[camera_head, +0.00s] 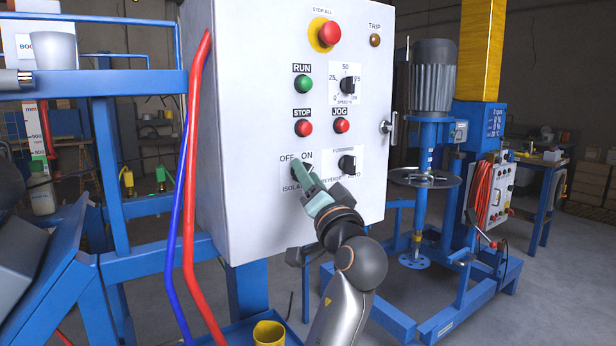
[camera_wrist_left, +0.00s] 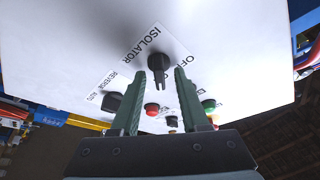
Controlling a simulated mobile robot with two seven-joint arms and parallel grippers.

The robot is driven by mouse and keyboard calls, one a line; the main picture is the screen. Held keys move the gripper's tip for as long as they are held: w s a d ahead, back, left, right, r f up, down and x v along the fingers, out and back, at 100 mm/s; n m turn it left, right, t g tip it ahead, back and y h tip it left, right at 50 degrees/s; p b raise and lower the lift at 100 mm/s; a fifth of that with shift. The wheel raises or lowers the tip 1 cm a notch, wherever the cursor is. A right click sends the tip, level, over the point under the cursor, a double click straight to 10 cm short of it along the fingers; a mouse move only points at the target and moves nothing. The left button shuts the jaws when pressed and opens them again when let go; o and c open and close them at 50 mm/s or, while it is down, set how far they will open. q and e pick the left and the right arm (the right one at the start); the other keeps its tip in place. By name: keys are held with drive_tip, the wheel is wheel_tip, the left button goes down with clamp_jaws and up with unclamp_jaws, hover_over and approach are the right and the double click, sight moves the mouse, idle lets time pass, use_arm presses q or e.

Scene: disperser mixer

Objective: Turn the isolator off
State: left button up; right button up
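The isolator switch is a black rotary knob (camera_wrist_left: 159,66) on the front of a white control box (camera_head: 240,110). Its OFF and ON labels show in the head view; which one it points to I cannot tell. My left gripper (camera_head: 304,172) is at the knob and largely covers it in the head view. In the left wrist view its two green fingers (camera_wrist_left: 160,76) are spread apart, with the knob's grip between and just beyond their tips. No contact is clear. My right gripper is not in view.
The box also carries a red stop-all button (camera_head: 329,33), a green run button (camera_head: 303,84), red stop (camera_head: 303,128) and jog (camera_head: 341,125) buttons and a forward-reverse knob (camera_head: 347,164) close to my gripper. Red and blue hoses hang left. The mixer (camera_head: 432,75) stands right.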

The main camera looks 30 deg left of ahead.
use_arm(q)
clamp_jaws()
idle(0.5)
